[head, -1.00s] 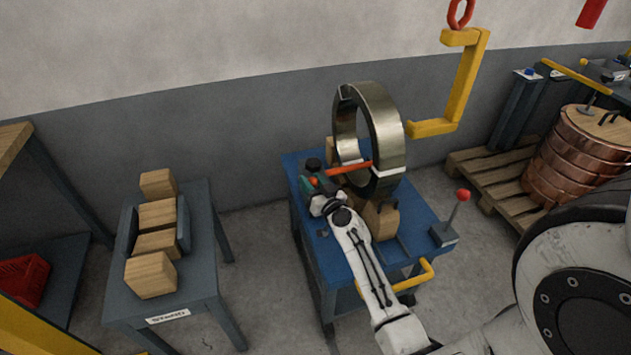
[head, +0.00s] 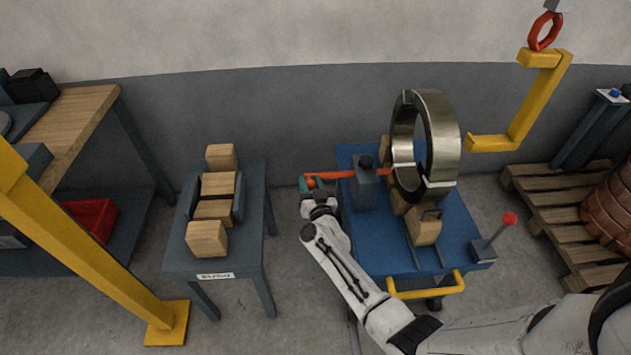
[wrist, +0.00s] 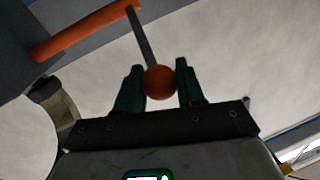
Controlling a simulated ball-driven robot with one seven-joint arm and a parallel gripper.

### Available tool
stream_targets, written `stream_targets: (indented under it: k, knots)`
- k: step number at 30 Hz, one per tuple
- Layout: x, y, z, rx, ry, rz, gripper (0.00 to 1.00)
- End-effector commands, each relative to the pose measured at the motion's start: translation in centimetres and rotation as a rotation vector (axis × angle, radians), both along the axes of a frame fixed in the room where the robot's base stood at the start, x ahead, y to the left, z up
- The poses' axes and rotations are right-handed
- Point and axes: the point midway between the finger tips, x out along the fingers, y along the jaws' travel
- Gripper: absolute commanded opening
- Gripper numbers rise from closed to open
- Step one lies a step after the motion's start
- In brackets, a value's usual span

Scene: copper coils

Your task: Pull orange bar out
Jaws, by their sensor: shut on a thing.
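The orange bar (head: 345,175) runs level from my gripper, past a grey post (head: 364,190) on the blue cart, toward the steel ring (head: 440,140). Its right end is at the ring's left edge; I cannot tell whether it is inside. My gripper (head: 311,184) is shut on the round orange knob at the bar's left end, beyond the cart's left edge. In the wrist view the orange knob (wrist: 160,82) sits between the green fingers (wrist: 160,88), with a thin grey rod leading to the orange bar (wrist: 85,32). The ring stands upright between wooden blocks.
The blue cart (head: 440,220) has a red-knobbed lever (head: 490,238) and a yellow handle (head: 430,288). A grey stand (head: 200,263) with wooden blocks is left, with a floor gap between. A yellow hook (head: 530,100) hangs at right; a yellow post (head: 80,250) crosses the left.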

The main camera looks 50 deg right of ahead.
Motion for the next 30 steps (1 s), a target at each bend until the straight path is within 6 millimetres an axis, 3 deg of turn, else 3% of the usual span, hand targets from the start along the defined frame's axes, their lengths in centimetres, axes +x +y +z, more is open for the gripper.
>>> stream_targets:
  k: [6, 7, 13, 23, 30]
  knots:
    - [0.4, 0.4, 0.1, 0.002, -0.001, 0.013, 0.00]
    - [0.5, 0.5, 0.1, 0.002, -0.001, 0.014, 0.41]
    - [0.4, 0.4, 0.1, 0.002, -0.001, 0.012, 0.60]
    - [-0.1, 0.5, 0.1, 0.001, 0.000, 0.008, 0.61]
    - [-2.9, 2.9, 0.2, 0.003, 0.002, 0.011, 0.61]
